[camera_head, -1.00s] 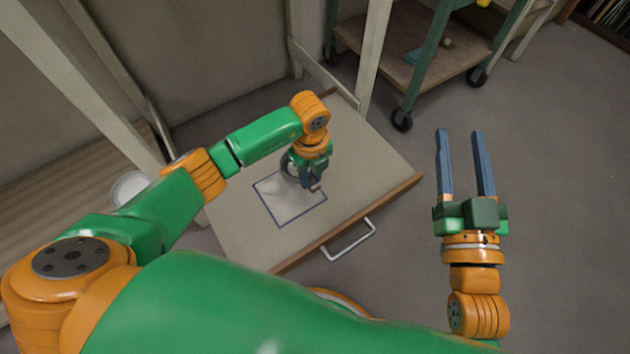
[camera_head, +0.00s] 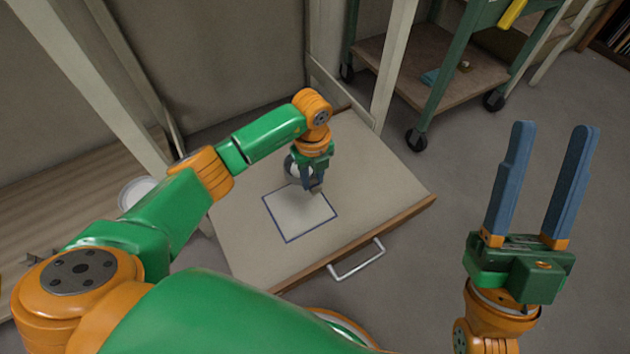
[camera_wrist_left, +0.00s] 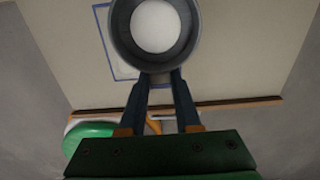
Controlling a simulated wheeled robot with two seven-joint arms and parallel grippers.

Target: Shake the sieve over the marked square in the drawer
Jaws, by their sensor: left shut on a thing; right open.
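The drawer (camera_head: 375,200) is open, and a blue outlined square (camera_head: 287,242) is marked on its flat surface. The inside of the square looks paler than the board around it. My left gripper (camera_head: 315,188) is over the back edge of the square, shut on the sieve (camera_head: 290,168), which is partly hidden behind it. In the left wrist view the sieve (camera_wrist_left: 118,30) is a round grey cup with a white round inside, covering part of the square. My left gripper (camera_wrist_left: 158,80) holds it at its near side. My right gripper (camera_head: 553,128) is open and empty, right of the drawer.
A metal handle (camera_head: 357,262) is on the drawer's front. A wheeled cart (camera_head: 465,85) with small items stands at the back right. A white round dish (camera_head: 135,192) is at the left, partly behind my arm. The floor at the right is clear.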

